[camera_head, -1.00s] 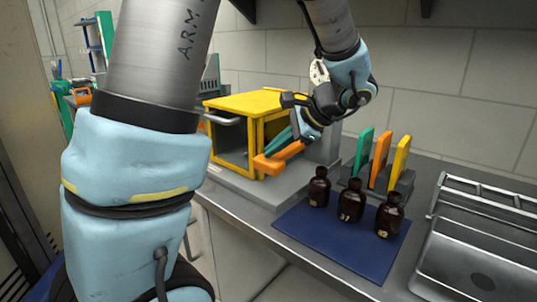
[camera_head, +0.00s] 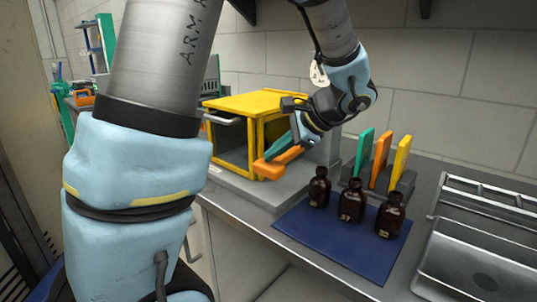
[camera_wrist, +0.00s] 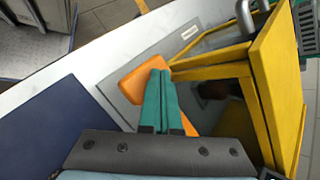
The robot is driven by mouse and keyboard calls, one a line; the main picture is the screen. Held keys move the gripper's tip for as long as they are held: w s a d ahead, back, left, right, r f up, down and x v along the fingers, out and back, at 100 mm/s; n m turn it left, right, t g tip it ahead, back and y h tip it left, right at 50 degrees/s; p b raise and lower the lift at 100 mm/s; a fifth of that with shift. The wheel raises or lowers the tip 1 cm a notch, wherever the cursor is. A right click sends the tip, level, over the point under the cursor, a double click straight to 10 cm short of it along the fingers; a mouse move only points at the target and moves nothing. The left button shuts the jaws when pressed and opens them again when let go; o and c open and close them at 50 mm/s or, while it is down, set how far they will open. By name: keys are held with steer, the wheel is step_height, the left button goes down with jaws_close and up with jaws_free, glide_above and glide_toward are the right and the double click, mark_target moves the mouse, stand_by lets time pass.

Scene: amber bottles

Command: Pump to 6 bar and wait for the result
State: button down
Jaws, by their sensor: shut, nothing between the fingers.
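My gripper (camera_head: 291,145) has green fingers, shut and empty, against or just above the orange bar; contact is unclear. In the wrist view the shut fingers (camera_wrist: 160,88) cover the middle of the orange bar (camera_wrist: 140,78). A dark rounded thing (camera_wrist: 212,90) shows inside the chamber (camera_wrist: 275,85). No pressure reading is legible.
Brown bottles (camera_head: 352,201) stand on a blue mat (camera_head: 340,250) to the right. Behind them is a rack with green, orange and yellow panels (camera_head: 382,160). A metal sink or tray (camera_head: 480,262) is at the far right. The mat's front is clear.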

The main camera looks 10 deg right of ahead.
steer(key=shift+f+b, duration=0.8)
steer(key=shift+f, duration=0.4)
stand_by(0.9)
steer(key=shift+r, duration=0.15)
stand_by(0.4)
steer(key=shift+r+p, duration=2.65)
steer(key=shift+r, duration=0.35)
step_height(320, 180, up, 5)
steer(key=p, duration=0.4)
